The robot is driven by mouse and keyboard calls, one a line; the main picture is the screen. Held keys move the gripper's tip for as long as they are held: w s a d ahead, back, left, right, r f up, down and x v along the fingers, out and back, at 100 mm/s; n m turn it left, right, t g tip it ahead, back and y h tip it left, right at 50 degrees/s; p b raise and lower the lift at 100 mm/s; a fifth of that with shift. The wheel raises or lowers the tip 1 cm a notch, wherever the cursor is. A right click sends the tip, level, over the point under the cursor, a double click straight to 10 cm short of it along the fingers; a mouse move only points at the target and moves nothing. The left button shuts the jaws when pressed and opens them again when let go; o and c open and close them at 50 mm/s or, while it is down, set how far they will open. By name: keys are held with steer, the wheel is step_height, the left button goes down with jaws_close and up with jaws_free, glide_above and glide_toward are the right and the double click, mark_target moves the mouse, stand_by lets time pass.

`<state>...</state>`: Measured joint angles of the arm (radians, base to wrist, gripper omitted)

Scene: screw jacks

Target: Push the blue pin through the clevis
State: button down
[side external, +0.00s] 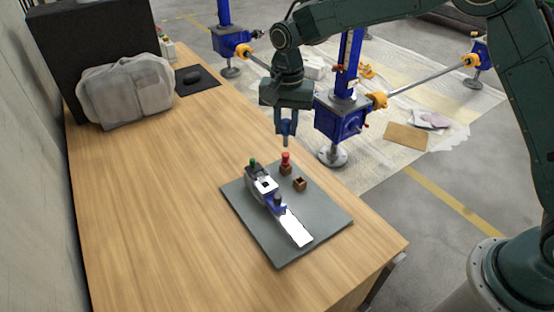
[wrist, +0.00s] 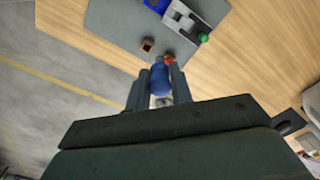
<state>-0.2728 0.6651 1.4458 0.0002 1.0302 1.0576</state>
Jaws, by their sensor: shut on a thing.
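My gripper (side external: 286,129) is shut on the blue pin (wrist: 160,79) and holds it in the air above the back edge of the grey mat (side external: 285,245). In the side view the pin hangs upright below the fingers. The clevis (side external: 264,187) is a silver-white fork on the mat, with a blue part and a flat white bar running toward the front right. A green-topped pin (side external: 252,164) stands at its back end. The clevis also shows in the wrist view (wrist: 185,18), ahead of my gripper. Its holes are too small to make out.
A red-topped pin (side external: 285,159) stands in a brown block close below the held pin. An empty brown block (side external: 300,184) sits beside it. A grey bag (side external: 126,90) lies at the table's far left. The wooden table (side external: 150,200) is clear left of the mat.

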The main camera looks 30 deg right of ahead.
glide_toward(265, 173)
steer(key=s+a+r, duration=0.1)
steer(key=s+r, duration=0.1)
steer(key=shift+s+a+f, duration=0.15)
steer(key=shift+a+f, duration=0.05)
steer(key=shift+f, duration=0.05)
steer(key=shift+f, duration=0.15)
steer(key=shift+f, duration=2.35)
steer(key=shift+f, duration=1.75)
steer(key=c, duration=1.1)
jaws_free()
steer(key=shift+c, duration=0.2)
step_height(265, 173, up, 14)
